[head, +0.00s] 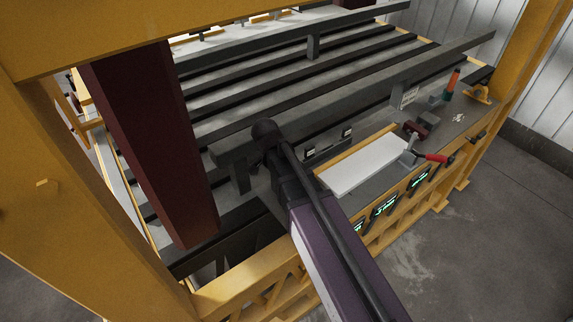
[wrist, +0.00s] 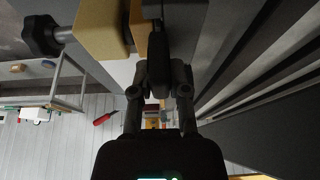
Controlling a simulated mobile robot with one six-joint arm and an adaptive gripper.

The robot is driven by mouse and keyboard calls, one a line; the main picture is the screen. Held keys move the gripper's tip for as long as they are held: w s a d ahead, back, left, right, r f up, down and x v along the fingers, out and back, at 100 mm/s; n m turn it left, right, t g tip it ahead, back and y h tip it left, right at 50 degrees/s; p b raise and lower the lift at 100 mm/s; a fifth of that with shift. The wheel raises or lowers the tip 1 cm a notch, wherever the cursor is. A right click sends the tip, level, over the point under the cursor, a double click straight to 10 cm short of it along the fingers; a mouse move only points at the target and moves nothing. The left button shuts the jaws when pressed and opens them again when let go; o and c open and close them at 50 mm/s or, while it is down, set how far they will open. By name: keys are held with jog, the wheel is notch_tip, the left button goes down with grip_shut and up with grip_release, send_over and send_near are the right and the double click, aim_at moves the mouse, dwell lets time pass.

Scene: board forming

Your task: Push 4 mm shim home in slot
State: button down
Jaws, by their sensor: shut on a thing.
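My gripper (wrist: 160,82) is in the wrist view, its two fingers close together on a dark narrow piece (wrist: 157,45), which appears to be the 4 mm shim. The piece reaches up between the fingers to a yellow block (wrist: 101,28) and dark grey metal. The slot is hidden, so I cannot tell how deep the shim sits. In the head view my arm reaches from the bottom to the near grey beam, and its own links hide the fingertips and the shim.
A dark knob (wrist: 42,36) stands out beside the yellow block. In the head view a white plate (head: 358,165), a red-handled tool (head: 432,157) and an orange-topped cylinder (head: 452,82) lie right of my arm. Long grey beams (head: 350,93) run behind it. A dark red column (head: 150,140) stands left.

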jog(key=c, duration=0.5)
grip_release()
jog(key=shift+c, duration=0.2)
notch_tip(320, 180, up, 12)
jog(key=p, duration=1.3)
jog(key=w+d+f+b, duration=0.4)
jog(key=w+d+b, duration=0.1)
jog(key=w+d, duration=0.4)
jog(key=shift+w+d+f, duration=0.15)
jog(key=shift+w, duration=0.45)
